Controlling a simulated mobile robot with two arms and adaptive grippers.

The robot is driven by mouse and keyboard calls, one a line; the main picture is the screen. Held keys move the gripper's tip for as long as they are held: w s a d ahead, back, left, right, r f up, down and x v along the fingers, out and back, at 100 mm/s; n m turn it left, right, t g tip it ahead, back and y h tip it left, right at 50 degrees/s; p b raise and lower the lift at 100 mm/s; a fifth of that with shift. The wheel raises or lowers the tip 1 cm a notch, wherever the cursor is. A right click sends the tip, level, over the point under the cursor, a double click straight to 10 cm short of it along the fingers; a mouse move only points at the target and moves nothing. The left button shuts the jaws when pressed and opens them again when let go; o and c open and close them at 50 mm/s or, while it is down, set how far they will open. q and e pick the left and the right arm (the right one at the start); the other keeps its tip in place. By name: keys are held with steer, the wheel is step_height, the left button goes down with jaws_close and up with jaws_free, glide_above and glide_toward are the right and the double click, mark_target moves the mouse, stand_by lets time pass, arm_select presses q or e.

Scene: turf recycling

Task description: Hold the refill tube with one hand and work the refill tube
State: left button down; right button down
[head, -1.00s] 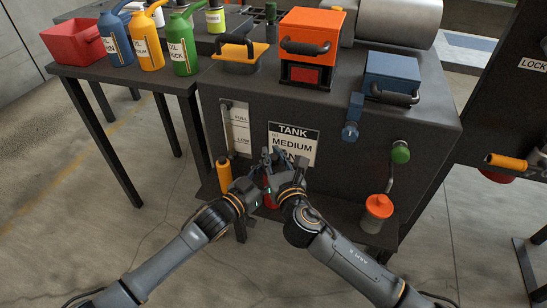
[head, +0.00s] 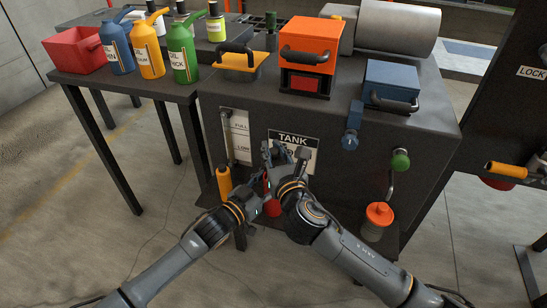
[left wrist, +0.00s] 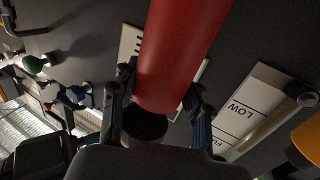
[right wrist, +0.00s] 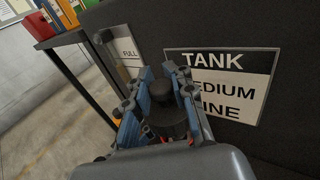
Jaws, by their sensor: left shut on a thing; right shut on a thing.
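The refill tube is a red cylinder with a black end. It fills the middle of the left wrist view (left wrist: 180,50), and its red lower part shows below my grippers in the head view (head: 272,208). My left gripper (head: 258,186) is shut on the tube's red body. My right gripper (head: 284,152) is just above it, its fingers pointing at the machine front. In the right wrist view (right wrist: 165,85) its fingers close around the dark knobbed end of the tube (right wrist: 163,112). The grippers hide most of the tube in the head view.
The dark machine front with the TANK label (head: 293,138) is close behind both grippers. An orange handle (head: 223,181) is just left, a green-knobbed crank (head: 400,162) and orange-red cup (head: 378,215) to the right. Oil cans (head: 184,55) stand on the left table.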

arm_select(q)
steer(key=c, duration=0.6)
jaws_free()
steer(key=shift+o, duration=0.2)
